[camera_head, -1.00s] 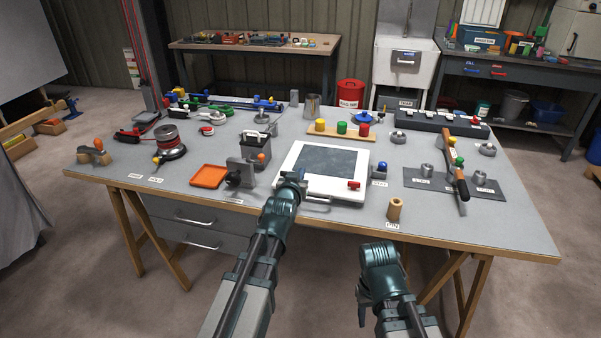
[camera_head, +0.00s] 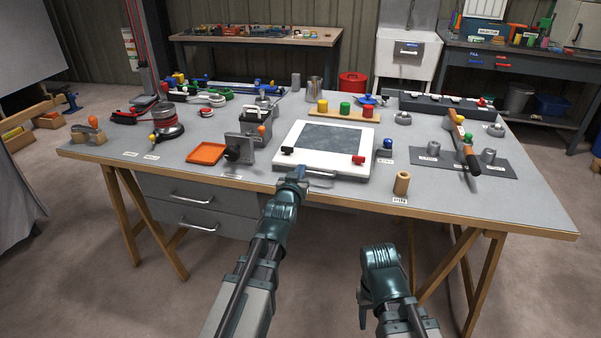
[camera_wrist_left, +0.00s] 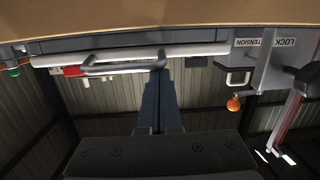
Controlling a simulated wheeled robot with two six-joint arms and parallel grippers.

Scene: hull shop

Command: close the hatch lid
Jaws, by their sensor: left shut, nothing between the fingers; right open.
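The hatch lid (camera_head: 333,137), a dark grey panel in a white frame (camera_head: 288,150), lies at the bench's front and looks flat in the head view; whether any gap is left under it I cannot tell. A black knob (camera_head: 287,150) and a red knob (camera_head: 358,160) sit on the front of the frame, with a pale bar handle (camera_head: 318,174) between and below them. My left gripper (camera_head: 296,173) is shut and empty at the front left edge, by the handle; contact is unclear. In the wrist view its fingers (camera_wrist_left: 163,75) end near the handle (camera_wrist_left: 120,67). My right gripper (camera_head: 362,305) hangs open, before the bench.

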